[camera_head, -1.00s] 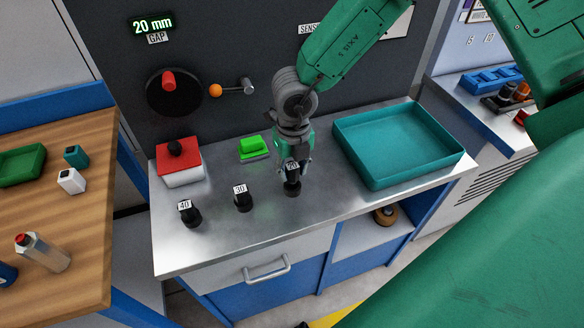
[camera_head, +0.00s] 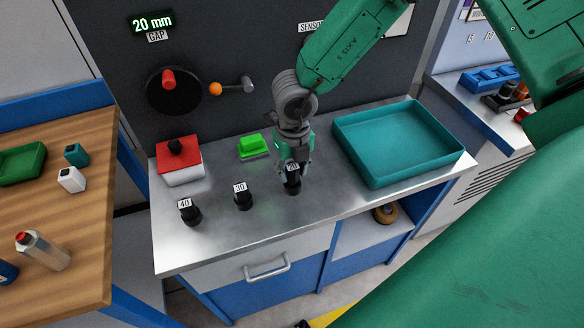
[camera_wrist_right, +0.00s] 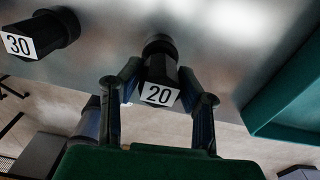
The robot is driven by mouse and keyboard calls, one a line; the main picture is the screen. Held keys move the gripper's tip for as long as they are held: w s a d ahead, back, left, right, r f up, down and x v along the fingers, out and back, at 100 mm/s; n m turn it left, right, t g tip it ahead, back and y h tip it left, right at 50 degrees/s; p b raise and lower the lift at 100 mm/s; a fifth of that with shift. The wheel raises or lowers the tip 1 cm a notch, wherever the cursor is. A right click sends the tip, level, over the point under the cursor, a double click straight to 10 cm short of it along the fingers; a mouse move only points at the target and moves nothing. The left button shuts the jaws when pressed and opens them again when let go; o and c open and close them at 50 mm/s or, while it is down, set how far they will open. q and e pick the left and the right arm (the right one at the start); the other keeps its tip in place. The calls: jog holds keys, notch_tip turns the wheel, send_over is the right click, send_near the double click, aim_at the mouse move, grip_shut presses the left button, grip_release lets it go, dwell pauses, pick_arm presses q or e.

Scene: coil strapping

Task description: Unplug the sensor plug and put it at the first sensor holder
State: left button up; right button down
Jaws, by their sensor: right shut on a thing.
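A black piece marked 20 (camera_head: 293,186) stands upright on the metal bench. It shows close up in the right wrist view (camera_wrist_right: 159,70). My right gripper (camera_head: 293,172) reaches down from above, its two fingers (camera_wrist_right: 158,92) on either side of this piece and shut on it. Similar black pieces marked 30 (camera_head: 242,200) and 40 (camera_head: 190,214) stand in a row to the left. A wall label starting with "SENS" (camera_head: 310,27) is partly hidden by my arm. I cannot tell which piece is the sensor plug or the first sensor holder. My left gripper is not in view.
A teal tray (camera_head: 430,178) lies right of my gripper. A green block (camera_head: 250,146) and a red-topped box (camera_head: 182,174) sit at the back left. The wall carries a "20 mm" display (camera_head: 151,22) and an orange-knobbed lever (camera_head: 232,88). The bench front is mostly clear.

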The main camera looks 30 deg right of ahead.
jog(key=shift+f+b, duration=0.4)
jog(key=shift+f, duration=0.55)
jog(key=c, duration=1)
grip_release()
jog(key=shift+c, duration=0.2)
jog(key=shift+r, duration=0.25)
notch_tip(320, 180, up, 11)
jog(key=shift+d+r, duration=0.15)
jog(key=shift+r, duration=0.05)
